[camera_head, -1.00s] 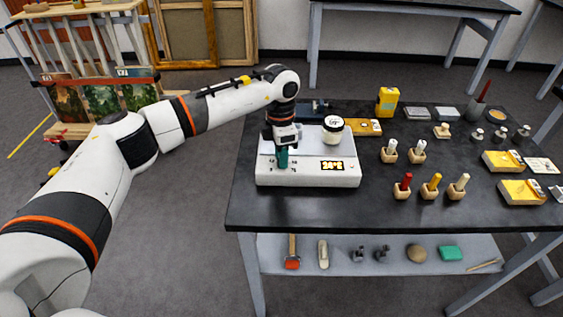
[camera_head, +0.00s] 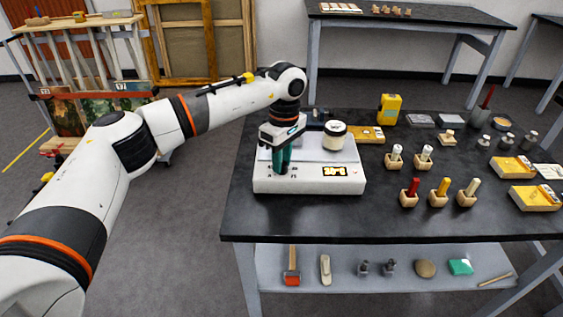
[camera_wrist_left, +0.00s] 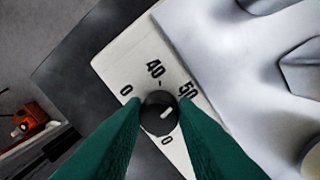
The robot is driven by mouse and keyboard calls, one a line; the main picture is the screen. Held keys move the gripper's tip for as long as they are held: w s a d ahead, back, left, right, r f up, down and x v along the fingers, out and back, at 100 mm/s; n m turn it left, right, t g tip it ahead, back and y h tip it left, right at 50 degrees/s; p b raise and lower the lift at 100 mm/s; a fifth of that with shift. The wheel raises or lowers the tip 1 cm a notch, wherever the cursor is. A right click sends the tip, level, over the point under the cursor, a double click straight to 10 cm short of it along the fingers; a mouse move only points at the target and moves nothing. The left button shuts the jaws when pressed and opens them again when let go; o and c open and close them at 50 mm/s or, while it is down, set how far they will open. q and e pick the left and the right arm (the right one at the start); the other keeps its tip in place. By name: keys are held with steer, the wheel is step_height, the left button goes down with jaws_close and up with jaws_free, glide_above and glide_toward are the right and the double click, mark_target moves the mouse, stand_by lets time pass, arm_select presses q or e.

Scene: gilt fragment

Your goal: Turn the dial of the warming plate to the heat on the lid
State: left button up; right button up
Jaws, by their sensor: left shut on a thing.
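The white warming plate (camera_head: 310,184) sits at the left end of the black table, with a lit yellow display (camera_head: 343,172) on its front; I cannot read the display surely. Its black dial (camera_wrist_left: 158,113) shows in the wrist view between my left gripper's green fingers. My left gripper (camera_head: 281,170) points down and is shut on the dial (camera_wrist_left: 160,118). The dial's white mark points up and right, roughly toward the printed 50; 40 is also printed nearby. A jar with a white lid (camera_head: 336,127) stands on the plate; the lid's writing is too small to read. The right gripper is out of view.
A yellow box (camera_head: 389,108) stands behind the plate. Wooden blocks holding red, yellow and pale sticks (camera_head: 438,192) stand to the right. Bare tabletop (camera_head: 320,220) lies in front of the plate. A lower shelf (camera_head: 370,284) holds tools.

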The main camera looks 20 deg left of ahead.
arm_select(q)
steer(key=shift+w+r+m, duration=0.1)
steer(key=shift+m, duration=1.2)
steer(key=shift+b, duration=0.3)
steer(key=o, duration=1)
step_height(320, 180, up, 12)
steer(key=shift+w+d+b, duration=0.25)
steer(key=shift+b, duration=0.15)
